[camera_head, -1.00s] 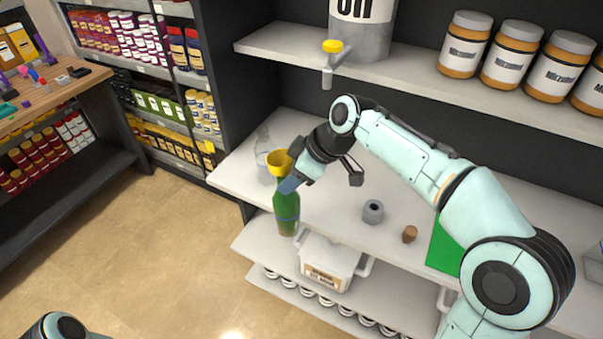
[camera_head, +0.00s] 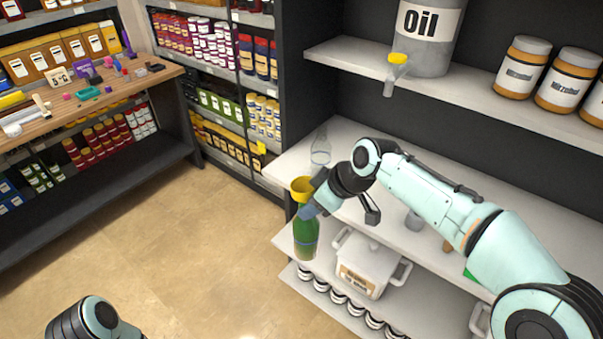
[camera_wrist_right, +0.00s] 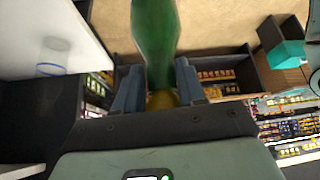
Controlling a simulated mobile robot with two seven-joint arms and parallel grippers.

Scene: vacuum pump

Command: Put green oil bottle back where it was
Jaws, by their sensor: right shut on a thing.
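My right gripper (camera_head: 310,207) is shut on the bottle's upper part. In the right wrist view the green bottle (camera_wrist_right: 155,45) stands between the two blue fingers (camera_wrist_right: 157,90), with some yellow behind them. My left arm shows only as a piece at the bottom left of the head view; its gripper is out of view.
A clear glass bottle (camera_head: 320,148) stands on the middle shelf (camera_head: 290,165). A white pot (camera_head: 366,262) sits on the lower shelf. An oil drum (camera_head: 428,38) with a yellow-topped spout is above. A wooden workbench (camera_head: 60,125) with loose items stands at left. The floor between is clear.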

